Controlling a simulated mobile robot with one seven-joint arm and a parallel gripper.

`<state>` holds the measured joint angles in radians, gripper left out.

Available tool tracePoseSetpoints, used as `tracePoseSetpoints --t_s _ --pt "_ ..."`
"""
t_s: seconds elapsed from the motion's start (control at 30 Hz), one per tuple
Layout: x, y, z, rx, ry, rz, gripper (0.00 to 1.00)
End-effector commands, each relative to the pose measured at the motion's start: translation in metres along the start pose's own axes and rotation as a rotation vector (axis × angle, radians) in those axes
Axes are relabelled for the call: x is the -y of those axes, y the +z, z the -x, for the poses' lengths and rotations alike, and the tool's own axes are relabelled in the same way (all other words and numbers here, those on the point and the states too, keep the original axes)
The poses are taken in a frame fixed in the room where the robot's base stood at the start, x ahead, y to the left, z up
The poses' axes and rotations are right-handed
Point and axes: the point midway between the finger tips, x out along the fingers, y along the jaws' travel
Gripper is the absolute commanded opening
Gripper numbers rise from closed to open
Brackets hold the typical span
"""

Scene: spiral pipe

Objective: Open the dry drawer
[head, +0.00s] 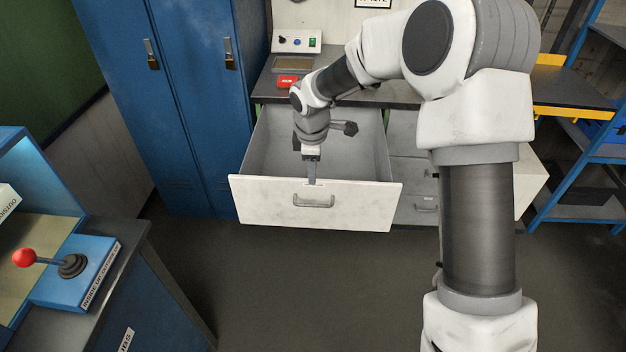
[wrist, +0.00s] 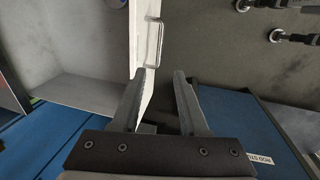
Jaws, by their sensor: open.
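The wide pale drawer (head: 250,198) under the dark worktop stands pulled out, with its grey interior showing. Its front carries a metal bar handle (head: 314,203), also seen in the wrist view (wrist: 158,42). A tiny label above the handle is too small to read. My gripper (head: 311,180) points down at the top edge of the drawer front, above the handle. In the wrist view, my gripper's two fingers (wrist: 162,78) are apart, with part of the drawer front (wrist: 144,50) between them. I cannot tell whether either finger touches it.
Smaller closed drawers (head: 412,172) sit to the right. Blue lockers (head: 195,90) stand close on the left. A red-knobbed lever box (head: 72,272) is on the front-left bench. A button panel (head: 297,41) stands on the worktop. The floor (head: 290,290) before the drawer is clear.

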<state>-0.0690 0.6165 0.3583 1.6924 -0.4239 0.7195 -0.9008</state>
Motion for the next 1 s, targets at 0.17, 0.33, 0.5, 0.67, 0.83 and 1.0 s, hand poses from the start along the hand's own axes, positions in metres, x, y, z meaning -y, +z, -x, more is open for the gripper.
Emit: tracePoseSetpoints --t_s 0.17,0.33,0.5,0.67,0.83,1.0 --pt "-0.001 0.0 0.02 0.0 0.001 0.0 0.43" --pt "0.0 0.0 0.024 0.0 -0.001 0.001 0.43" --pt "0.0 0.0 0.024 0.0 -0.001 0.001 0.43" --pt "0.0 0.0 0.024 0.0 0.0 0.001 0.43" --pt "0.001 0.006 0.035 0.007 0.009 -0.028 0.43" --pt "0.011 0.031 0.082 0.031 0.048 -0.165 0.43"
